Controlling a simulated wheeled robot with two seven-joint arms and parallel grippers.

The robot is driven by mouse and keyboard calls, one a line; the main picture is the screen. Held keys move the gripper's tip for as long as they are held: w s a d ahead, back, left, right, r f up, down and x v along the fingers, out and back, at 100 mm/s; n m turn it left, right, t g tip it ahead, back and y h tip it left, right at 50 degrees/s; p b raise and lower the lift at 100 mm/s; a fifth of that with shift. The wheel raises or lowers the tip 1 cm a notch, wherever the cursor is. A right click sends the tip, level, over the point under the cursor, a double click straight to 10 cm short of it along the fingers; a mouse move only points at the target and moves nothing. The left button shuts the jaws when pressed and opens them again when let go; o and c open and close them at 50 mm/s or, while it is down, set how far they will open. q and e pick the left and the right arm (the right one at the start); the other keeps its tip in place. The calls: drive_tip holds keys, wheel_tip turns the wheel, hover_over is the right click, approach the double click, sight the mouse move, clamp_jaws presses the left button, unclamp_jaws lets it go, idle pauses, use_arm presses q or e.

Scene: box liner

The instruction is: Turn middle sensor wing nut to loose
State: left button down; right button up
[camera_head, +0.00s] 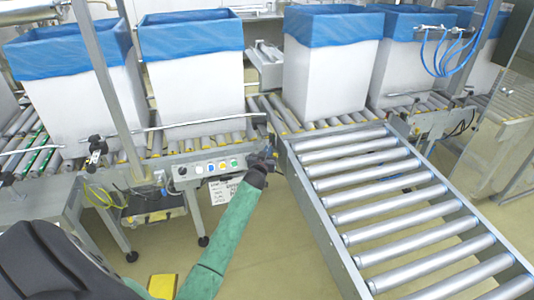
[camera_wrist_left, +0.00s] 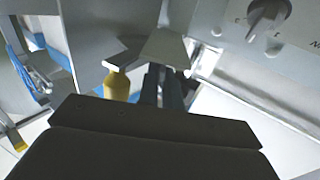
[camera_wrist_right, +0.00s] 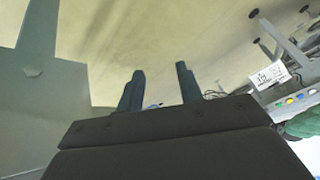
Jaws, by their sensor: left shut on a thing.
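My left gripper (camera_head: 266,156) reaches to the conveyor frame, just right of the control panel, at the near end of the rollers. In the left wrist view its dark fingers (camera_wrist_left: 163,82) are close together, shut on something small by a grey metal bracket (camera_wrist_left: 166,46). The fingers hide the middle sensor wing nut there, so its angle does not show. In the right wrist view my right gripper (camera_wrist_right: 160,88) is open and empty, its fingers apart above the floor.
The control panel (camera_head: 208,168) has coloured buttons, and its rotary knob (camera_wrist_left: 268,16) shows close up. A yellow roller end (camera_wrist_left: 117,86) is beside the left fingers. Blue-lined white boxes (camera_head: 193,80) stand on the conveyor. A roller ramp (camera_head: 400,205) fills the right; floor is open in front.

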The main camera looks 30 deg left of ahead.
use_arm(q)
drive_tip(key=shift+r+n+g+y, duration=0.1)
drive_tip(key=shift+n+g+y, duration=0.25)
drive_tip(key=shift+y, duration=0.25)
use_arm(e)
wheel_tip(320, 180, down, 4)
drive_tip(key=shift+a+r, duration=0.1)
use_arm(q)
drive_tip(key=c, duration=1.9)
unclamp_jaws()
use_arm(e)
drive_tip(key=shift+r, duration=0.1)
